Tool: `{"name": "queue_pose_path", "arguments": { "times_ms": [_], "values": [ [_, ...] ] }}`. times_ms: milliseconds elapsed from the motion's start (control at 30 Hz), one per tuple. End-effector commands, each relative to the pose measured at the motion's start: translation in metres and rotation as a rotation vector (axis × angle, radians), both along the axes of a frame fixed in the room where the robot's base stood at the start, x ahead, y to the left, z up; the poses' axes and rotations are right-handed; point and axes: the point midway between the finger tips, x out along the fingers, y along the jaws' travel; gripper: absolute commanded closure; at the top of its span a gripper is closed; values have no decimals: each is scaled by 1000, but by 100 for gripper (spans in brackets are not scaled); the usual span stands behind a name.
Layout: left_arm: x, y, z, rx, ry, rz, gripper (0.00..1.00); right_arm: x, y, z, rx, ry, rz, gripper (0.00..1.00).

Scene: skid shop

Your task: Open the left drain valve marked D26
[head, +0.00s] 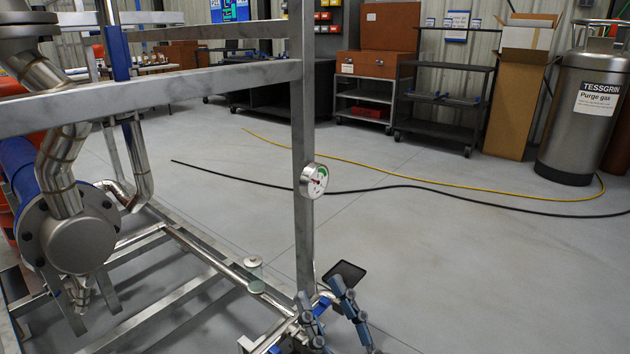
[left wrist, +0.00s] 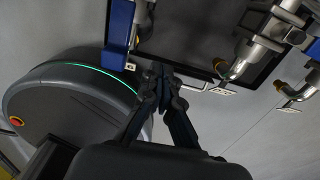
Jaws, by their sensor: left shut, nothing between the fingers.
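My right gripper (head: 319,292) is low in the head view at the skid's near corner post. Its two fingers stand apart, with a blue valve handle (head: 322,304) showing between them; I cannot tell whether they touch it. My left gripper (left wrist: 160,70) is shut and empty in the left wrist view. Its tips are close to a blue part (left wrist: 119,24) and a small white tag (left wrist: 130,67). Drain pipes with bent metal outlets (left wrist: 232,70) and another white tag (left wrist: 222,91) are right of the tips. The tag lettering is too small to read, so I cannot tell which valve is D26.
The steel skid frame (head: 303,120) carries a round gauge (head: 314,180) on its post. A black hose (head: 400,187) and a yellow hose (head: 400,168) cross the open floor. A gas cylinder (head: 583,120) stands at the right.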

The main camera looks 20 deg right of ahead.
Motion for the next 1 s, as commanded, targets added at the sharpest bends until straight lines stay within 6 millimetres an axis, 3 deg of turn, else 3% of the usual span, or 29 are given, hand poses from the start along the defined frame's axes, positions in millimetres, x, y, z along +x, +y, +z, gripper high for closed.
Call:
{"name": "queue_pose_path", "arguments": {
  "times_ms": [500, 1000],
  "values": [
    [0, 0, 15, 0, 0, 0, 100, 23, -1, -46, -81, 286, -17, 60],
    [0, 0, 28, 0, 0, 0, 100, 28, -7, -95, -152, 558, -32, 60]
  ]
}}
